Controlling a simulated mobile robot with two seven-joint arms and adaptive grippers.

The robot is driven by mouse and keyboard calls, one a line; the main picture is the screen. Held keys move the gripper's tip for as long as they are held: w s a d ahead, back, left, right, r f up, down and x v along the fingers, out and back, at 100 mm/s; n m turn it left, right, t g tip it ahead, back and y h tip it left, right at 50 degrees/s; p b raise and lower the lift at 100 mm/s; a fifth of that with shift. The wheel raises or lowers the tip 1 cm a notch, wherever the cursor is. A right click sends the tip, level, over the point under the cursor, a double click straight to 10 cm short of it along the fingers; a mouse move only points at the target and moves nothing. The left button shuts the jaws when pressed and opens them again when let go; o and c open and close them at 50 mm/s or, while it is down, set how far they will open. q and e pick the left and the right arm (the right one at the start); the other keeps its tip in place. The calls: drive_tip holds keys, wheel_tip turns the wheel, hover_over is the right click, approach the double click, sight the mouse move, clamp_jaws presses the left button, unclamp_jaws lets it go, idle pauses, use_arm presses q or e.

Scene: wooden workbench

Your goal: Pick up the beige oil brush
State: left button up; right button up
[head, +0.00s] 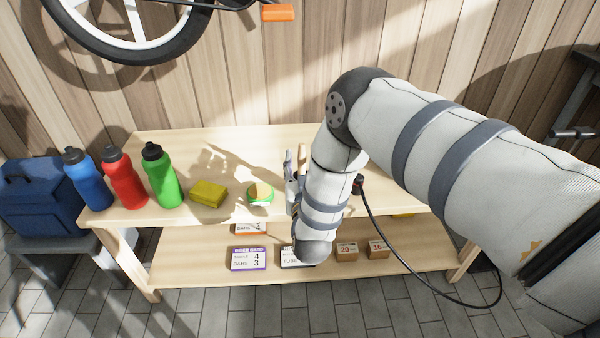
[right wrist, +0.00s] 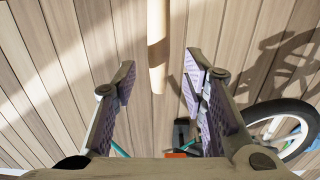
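The beige oil brush (head: 301,158) stands on the bench top, mostly hidden behind my right arm in the head view. In the right wrist view its plain round handle (right wrist: 157,45) comes in from the top edge and ends between the fingertips. My right gripper (right wrist: 160,76) is open, with one finger on each side of the handle and gaps on both sides. In the head view the right gripper (head: 292,178) is only partly seen beside the arm. The brush's lower part is hidden. My left gripper is not in view.
Blue (head: 88,180), red (head: 125,177) and green (head: 162,175) bottles, a yellow block (head: 208,193) and a round green-rimmed tin (head: 260,193) stand left on the bench (head: 235,140). Small boxes (head: 248,259) sit on the lower shelf. A bicycle wheel (head: 130,50) hangs above.

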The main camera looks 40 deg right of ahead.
sight(302, 157)
drive_tip(key=x, duration=0.3)
drive_tip(key=shift+w+d+f, duration=0.2)
clamp_jaws()
